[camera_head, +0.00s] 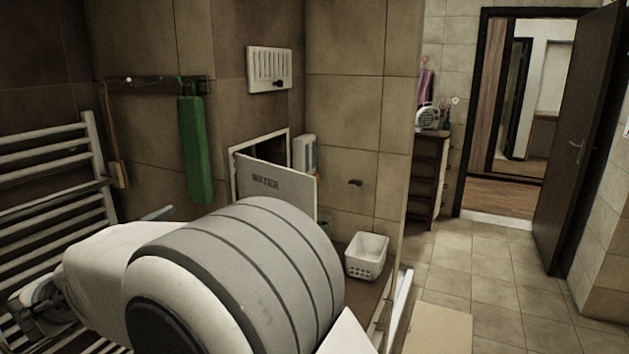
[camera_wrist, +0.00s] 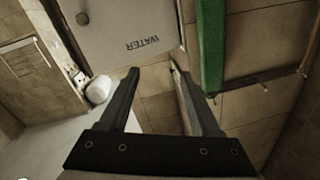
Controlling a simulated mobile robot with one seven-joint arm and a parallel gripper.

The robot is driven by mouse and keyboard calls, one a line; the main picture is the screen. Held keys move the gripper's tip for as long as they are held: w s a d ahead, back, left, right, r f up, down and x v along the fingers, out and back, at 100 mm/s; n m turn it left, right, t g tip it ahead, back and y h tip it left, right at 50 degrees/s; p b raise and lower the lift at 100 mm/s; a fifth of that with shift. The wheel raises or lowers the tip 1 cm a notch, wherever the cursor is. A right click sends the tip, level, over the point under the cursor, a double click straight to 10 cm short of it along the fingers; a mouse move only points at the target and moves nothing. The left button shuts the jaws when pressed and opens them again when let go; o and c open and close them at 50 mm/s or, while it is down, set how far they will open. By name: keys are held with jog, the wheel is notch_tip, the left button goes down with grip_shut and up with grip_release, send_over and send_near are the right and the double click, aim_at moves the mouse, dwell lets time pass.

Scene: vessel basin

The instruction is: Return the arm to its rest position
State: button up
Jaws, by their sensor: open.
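My gripper (camera_wrist: 154,70) shows in the wrist view with its two dark fingers apart and nothing between them. Beyond the fingertips is a pale panel marked WATER (camera_wrist: 120,30), upside down in this view. In the head view my arm fills the lower left foreground, with a large grey and white joint. The WATER panel (camera_head: 270,185) stands ajar in front of a wall opening, just behind that joint. I cannot make out the gripper's fingers in the head view.
A towel radiator (camera_head: 50,185) is close at left. A white basket (camera_head: 367,256) sits on a ledge. A dresser (camera_head: 428,175) stands farther back. Floor (camera_head: 480,260) is clear toward the open door (camera_head: 578,145).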

jog(key=w+d+r+n+t+y, duration=0.1)
jog(key=w+d+r+n+y, duration=0.15)
jog(key=r+y, duration=0.2)
jog(key=w+d+r+n+y, duration=0.2)
jog(key=w+d+r+y, duration=0.1)
jog(key=d+r, duration=0.15)
jog(key=s+d+r+n+g+y, duration=0.2)
jog(key=d+n+y, duration=0.15)
jog(key=d, duration=0.25)
jog(key=s+d+f+g+h, duration=0.2)
jog(key=s+d+f+g, duration=0.3)
jog(key=s+d+f, duration=0.4)
jog(key=s+d+f+g+h, duration=0.3)
jog(key=s+d+f+g, duration=0.2)
jog(key=s+d+f, duration=0.5)
jog(key=s+d, duration=0.6)
jog(key=s, duration=0.2)
jog(key=shift+d+f+m, duration=0.25)
jog(key=shift+m, duration=0.05)
jog(key=shift+c, duration=1.1)
jog(key=shift+a, duration=0.1)
